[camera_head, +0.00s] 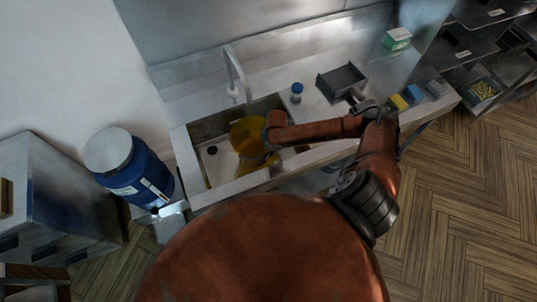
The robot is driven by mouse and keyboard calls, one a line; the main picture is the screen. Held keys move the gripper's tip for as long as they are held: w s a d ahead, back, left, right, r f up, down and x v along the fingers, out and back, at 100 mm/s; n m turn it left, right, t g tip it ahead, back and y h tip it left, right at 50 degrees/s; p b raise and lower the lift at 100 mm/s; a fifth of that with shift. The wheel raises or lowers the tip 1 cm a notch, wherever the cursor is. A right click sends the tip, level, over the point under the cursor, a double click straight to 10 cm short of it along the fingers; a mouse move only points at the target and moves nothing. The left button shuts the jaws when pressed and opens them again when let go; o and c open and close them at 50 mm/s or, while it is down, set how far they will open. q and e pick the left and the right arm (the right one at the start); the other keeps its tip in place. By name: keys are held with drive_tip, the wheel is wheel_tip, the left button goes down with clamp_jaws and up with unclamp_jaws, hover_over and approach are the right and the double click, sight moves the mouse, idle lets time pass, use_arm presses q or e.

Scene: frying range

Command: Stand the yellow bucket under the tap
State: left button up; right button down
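The yellow bucket (241,133) is inside the sink basin (197,176), toward its right side. The tap (233,73) rises at the back edge of the sink, just behind the bucket in the picture. My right arm reaches in from the right, across the counter and over the basin's right side. My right gripper (269,146) is at the bucket's right side, overlapping it in the picture. Its fingers are small and partly hidden, so I cannot tell whether they are closed on the bucket. The bucket's base and its contact with the basin floor are unclear. My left gripper is not in view.
A blue drum (138,178) with a grey lid stands left of the sink. A blue-capped bottle (296,91), a dark tray (341,81) and a green-and-white box (397,39) are on the counter. Yellow and blue items sit near its right end. Shelves stand farther right.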

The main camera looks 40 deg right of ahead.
drive_tip(key=shift+f, duration=1.75)
drive_tip(key=c, duration=2.2)
unclamp_jaws()
drive_tip(key=shift+o, duration=0.2)
drive_tip(key=r, duration=0.8)
drive_tip(key=s+r, duration=0.1)
drive_tip(key=r, duration=0.3)
drive_tip(key=shift+s+d+r, duration=0.1)
drive_tip(key=shift+d+r, duration=0.05)
drive_tip(key=shift+d, duration=0.1)
